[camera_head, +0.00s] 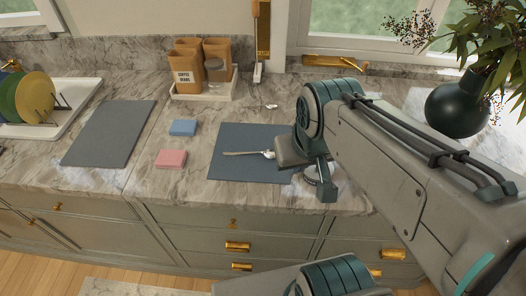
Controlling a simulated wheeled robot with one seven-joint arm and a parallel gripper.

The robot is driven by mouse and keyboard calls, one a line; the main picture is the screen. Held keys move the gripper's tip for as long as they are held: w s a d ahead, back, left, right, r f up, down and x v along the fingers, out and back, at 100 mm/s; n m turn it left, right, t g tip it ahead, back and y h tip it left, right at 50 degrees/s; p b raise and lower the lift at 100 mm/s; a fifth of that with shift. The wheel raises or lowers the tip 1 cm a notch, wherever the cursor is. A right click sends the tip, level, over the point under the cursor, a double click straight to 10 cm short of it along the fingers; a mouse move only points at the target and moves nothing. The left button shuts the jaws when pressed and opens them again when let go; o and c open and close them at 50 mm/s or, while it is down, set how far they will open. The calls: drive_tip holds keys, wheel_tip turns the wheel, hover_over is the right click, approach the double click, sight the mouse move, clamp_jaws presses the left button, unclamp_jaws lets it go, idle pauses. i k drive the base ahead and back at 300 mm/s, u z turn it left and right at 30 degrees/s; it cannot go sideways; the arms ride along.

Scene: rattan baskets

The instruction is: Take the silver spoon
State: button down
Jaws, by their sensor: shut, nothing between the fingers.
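A silver spoon (245,153) lies on a dark grey mat (234,172) on the marble counter. Its handle points left and its bowl right, close to the left side of my gripper. My gripper (320,188) is shut and empty at the right part of this mat. Its fingertips are hard to make out behind the wrist parts. A second small silver piece, spoon-like (271,106), lies on the counter behind the mat.
A blue block (183,128) and a pink block (171,159) lie left of the mat. Another grey mat (108,134) is farther left, beside a dish rack (62,118) with plates. Brown canisters (188,73) stand behind. A dark vase (457,109) is at right.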

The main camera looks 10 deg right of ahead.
sight(268, 153)
drive_tip(key=k, duration=0.5)
drive_tip(key=u, duration=2.4)
drive_tip(key=i, duration=1.3)
drive_tip(key=z, duration=3.25)
drive_tip(key=i, duration=0.5)
drive_tip(key=z, duration=0.05)
